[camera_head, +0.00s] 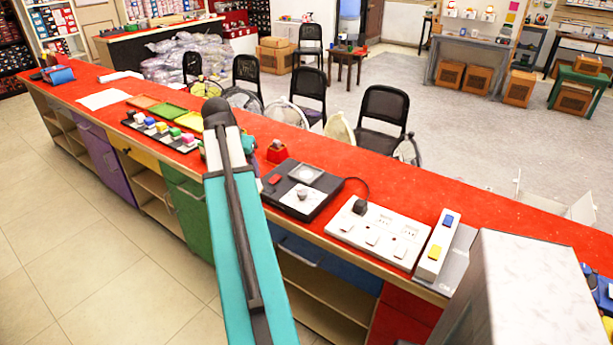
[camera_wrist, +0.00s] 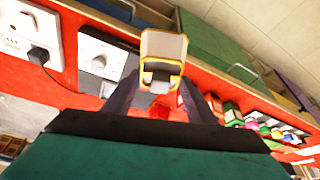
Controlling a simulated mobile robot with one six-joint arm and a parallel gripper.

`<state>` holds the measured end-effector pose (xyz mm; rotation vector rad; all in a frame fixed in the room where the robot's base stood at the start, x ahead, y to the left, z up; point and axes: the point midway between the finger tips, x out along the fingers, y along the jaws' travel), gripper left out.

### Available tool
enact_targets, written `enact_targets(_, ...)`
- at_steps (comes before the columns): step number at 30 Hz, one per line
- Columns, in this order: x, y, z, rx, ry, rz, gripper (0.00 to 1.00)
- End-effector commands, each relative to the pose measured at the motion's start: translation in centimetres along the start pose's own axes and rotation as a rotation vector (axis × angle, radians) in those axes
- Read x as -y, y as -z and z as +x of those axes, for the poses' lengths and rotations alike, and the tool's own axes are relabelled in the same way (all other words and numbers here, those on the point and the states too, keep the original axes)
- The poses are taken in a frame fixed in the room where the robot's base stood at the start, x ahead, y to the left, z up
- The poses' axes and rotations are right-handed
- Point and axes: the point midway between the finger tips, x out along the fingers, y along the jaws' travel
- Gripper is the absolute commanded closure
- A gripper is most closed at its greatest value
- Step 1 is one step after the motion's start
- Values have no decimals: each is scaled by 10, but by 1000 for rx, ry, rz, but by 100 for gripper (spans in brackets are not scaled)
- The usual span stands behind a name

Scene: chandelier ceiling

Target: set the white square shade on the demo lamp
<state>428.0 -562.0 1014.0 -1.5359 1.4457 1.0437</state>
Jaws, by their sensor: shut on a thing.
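In the wrist view my gripper (camera_wrist: 162,80) is shut on a pale square piece with gold-yellow edges, which looks like the white square shade (camera_wrist: 163,46). The shade is held over the red counter, with a dark opening facing the camera. In the head view my teal arm hides the gripper and the shade. No lamp is plainly recognisable. A black panel (camera_head: 323,205) on the counter carries a white dial plate (camera_head: 299,197) and a grey square (camera_head: 306,173). A small red block (camera_head: 277,151) stands beside the panel.
On the red counter (camera_head: 500,218), a white socket board (camera_head: 380,232) with a black plug lies right of the panel. A row of coloured switches (camera_head: 160,129) and coloured trays (camera_head: 168,110) lie to the left. Chairs (camera_head: 384,117) stand behind the counter.

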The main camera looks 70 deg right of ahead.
Motion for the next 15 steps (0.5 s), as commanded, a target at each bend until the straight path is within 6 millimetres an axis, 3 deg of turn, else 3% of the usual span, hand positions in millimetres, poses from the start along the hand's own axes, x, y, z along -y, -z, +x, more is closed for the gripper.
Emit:
enact_targets(3,-40,21,11,-3,-38,94,85)
enact_targets(9,-96,45,24,-9,-90,224,85)
enact_targets(15,-124,55,29,-13,-116,290,85)
